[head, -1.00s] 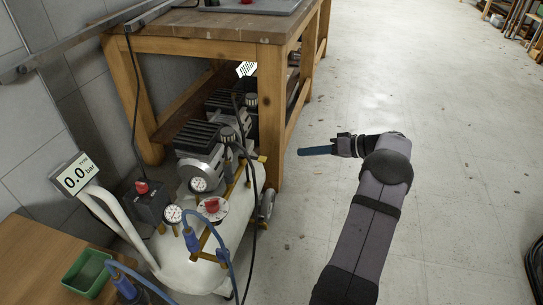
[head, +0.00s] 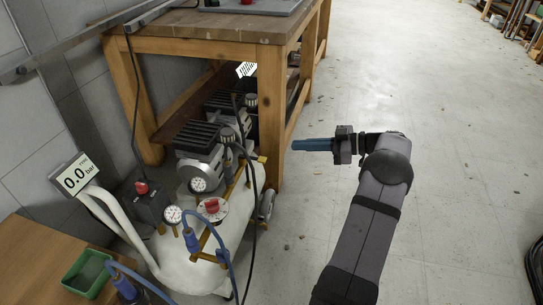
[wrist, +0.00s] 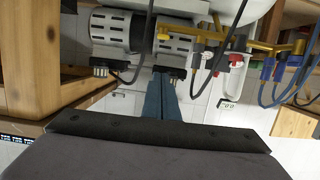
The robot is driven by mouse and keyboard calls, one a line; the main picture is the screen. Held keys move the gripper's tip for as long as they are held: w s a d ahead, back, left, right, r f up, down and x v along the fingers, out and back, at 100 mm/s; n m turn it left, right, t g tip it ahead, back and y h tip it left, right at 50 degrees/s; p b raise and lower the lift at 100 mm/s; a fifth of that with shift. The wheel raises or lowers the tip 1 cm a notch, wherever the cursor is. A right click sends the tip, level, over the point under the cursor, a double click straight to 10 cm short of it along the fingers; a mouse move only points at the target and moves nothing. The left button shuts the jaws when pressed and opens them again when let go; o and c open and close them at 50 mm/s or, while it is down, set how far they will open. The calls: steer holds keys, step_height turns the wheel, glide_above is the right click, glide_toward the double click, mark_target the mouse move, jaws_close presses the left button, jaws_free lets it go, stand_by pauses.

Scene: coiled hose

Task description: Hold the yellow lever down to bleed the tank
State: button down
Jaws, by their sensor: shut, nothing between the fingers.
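The white tank (head: 190,268) stands on the floor at the left in the head view, with gauges and brass-yellow pipework on top. A small yellow piece (head: 261,158), possibly the lever, shows at the tank's right end beside the bench leg; its exact shape is unclear. A yellow bar (wrist: 178,36) also shows in the wrist view, where the scene looks inverted. A display (head: 76,178) reads 0.0 bar. My gripper (head: 294,145) is shut and empty, its blue fingers pointing left over open floor, apart from the tank. The closed fingers (wrist: 163,80) also show in the wrist view.
A wooden bench (head: 205,43) stands behind the tank, its front leg (head: 271,110) close to the yellow piece. Dark and blue hoses (head: 222,245) hang around the tank. A green tray (head: 88,274) sits on a wooden surface at lower left.

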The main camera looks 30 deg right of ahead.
steer(key=shift+w+a, duration=0.1)
steer(key=b, duration=0.2)
glide_toward(252, 158)
step_height(252, 158, up, 4)
steer(key=w+a, duration=0.2)
steer(key=shift+w+a+f+b, duration=0.1)
steer(key=shift+f+b, duration=0.05)
steer(key=shift+f, duration=0.85)
steer(key=shift+w+f+b, duration=0.1)
steer(key=shift+f+b, duration=0.05)
steer(key=shift+f, duration=0.85)
steer(key=shift+f, duration=0.15)
